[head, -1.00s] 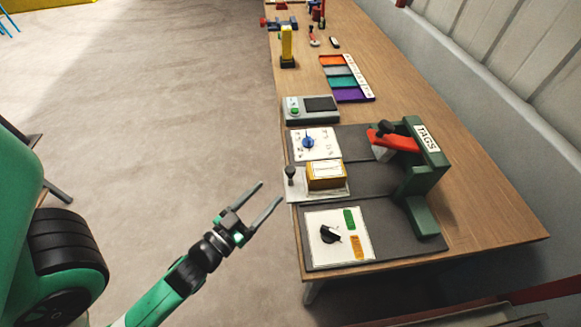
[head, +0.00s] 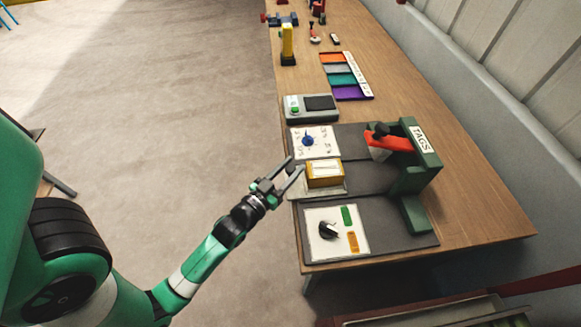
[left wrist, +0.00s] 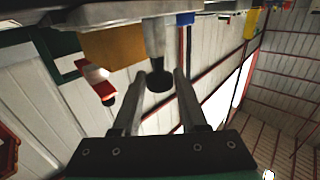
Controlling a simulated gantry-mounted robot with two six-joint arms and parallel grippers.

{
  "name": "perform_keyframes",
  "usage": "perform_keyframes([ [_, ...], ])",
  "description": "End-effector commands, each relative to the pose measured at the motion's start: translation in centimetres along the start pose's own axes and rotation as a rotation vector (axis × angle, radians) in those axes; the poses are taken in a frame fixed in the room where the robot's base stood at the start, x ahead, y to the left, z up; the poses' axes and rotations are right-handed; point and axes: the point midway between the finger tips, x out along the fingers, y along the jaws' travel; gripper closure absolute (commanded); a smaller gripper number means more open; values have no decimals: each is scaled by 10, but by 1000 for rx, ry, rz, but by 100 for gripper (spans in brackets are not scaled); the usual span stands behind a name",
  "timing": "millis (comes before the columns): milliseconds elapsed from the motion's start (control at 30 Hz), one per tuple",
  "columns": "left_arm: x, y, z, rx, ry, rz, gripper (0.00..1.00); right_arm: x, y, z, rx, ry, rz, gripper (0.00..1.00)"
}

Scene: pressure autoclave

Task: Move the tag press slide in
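The tag press slide (head: 322,191) is a pale plate at the bench's left edge, drawn out from under the green press frame (head: 415,170) marked TAGS. An orange-yellow block (head: 324,175) with a white label sits on it. The slide's black knob (left wrist: 158,80) shows in the left wrist view between the tips of my left gripper (left wrist: 158,74), with a gap on each side. In the head view, my open left gripper (head: 296,163) is at the slide's outer end, mostly covering the knob. My right gripper is not in view.
A dial panel with a blue knob (head: 307,140) lies behind the slide, and a panel with a black knob (head: 328,230) lies in front. A red press lever (head: 390,140) stands over the inner track. Coloured trays (head: 342,76) lie farther back. The dark track between block and frame is clear.

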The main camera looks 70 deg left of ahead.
Motion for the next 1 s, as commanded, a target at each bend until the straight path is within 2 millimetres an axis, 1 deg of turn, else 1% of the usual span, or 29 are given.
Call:
perform_keyframes([
  [33,0,0,0,0,0,0,68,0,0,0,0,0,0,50],
  [167,0,0,0,0,0,0,92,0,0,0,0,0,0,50],
  [200,0,0,0,0,0,0,99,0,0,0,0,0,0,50],
  [1000,0,0,0,-1,1,0,100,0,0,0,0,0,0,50],
])
